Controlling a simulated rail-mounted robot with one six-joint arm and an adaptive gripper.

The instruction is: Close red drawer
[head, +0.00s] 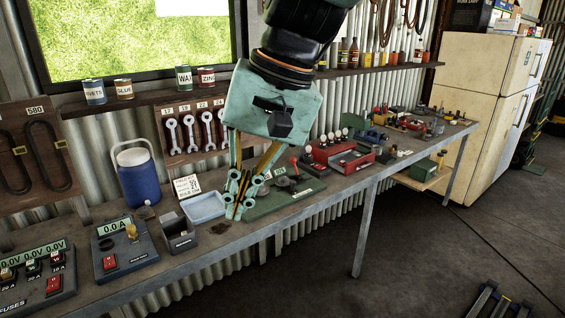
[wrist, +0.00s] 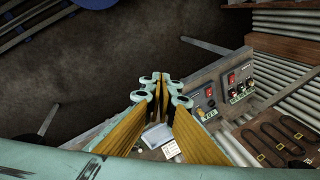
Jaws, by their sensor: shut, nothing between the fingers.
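A red box-like unit (head: 338,154) sits on the workbench right of my gripper in the head view. It may hold the red drawer, but it is too small to tell how far any drawer stands out. My gripper (head: 236,214) points down over the bench, left of the red unit and apart from it. Its fingers are together and empty, in front of a dark green base plate (head: 290,200). In the wrist view, my gripper (wrist: 161,82) extends over the bench, and the red unit is not seen.
A pale blue tray (head: 204,207) and a grey holder (head: 179,237) stand left of my gripper. A blue jug (head: 138,177) is behind. The floor (head: 440,270) in front is largely clear.

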